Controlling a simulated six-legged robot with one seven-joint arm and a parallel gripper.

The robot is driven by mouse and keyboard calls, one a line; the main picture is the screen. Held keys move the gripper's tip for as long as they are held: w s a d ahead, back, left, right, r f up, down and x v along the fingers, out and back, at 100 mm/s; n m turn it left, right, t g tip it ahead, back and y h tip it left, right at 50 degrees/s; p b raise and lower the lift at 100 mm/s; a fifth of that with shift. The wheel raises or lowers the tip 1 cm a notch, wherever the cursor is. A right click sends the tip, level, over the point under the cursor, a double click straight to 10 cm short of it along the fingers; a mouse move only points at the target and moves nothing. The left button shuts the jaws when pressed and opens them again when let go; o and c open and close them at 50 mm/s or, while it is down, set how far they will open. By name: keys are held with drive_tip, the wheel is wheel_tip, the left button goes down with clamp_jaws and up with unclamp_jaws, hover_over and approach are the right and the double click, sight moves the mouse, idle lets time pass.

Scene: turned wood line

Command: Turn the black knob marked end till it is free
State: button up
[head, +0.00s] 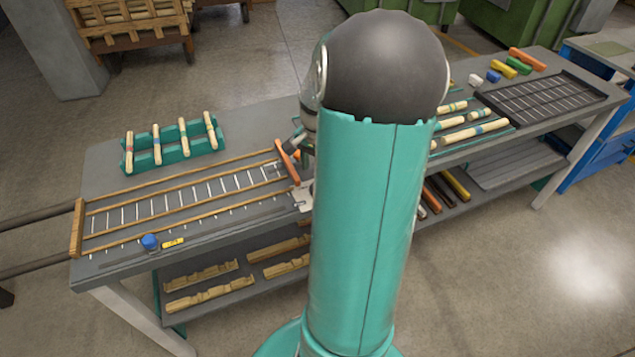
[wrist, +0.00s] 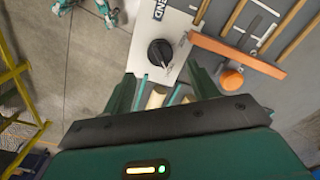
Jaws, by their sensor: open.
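The black knob (wrist: 160,52) sits on a white plate (wrist: 146,38) in the wrist view, with the letters END printed on the plate above it. A light pointer line shows on the knob. My gripper (wrist: 162,84) is open, its two fingers apart below the knob in the picture. The knob lies beyond the fingertips, roughly in line with the gap, and nothing is between the fingers' tips. In the head view my arm hides the knob; only part of the white plate (head: 304,197) shows.
An orange bar (wrist: 235,54) and an orange round part (wrist: 232,78) lie right of the plate. The wooden-railed rack (head: 180,200) fills the bench's left side. A teal holder (head: 188,152) with several spindles stands behind it. A black tray (head: 540,105) is at the far right.

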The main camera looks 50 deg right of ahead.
wheel_tip(320, 180, down, 6)
drive_tip(key=shift+f, duration=0.1)
drive_tip(key=c, duration=1)
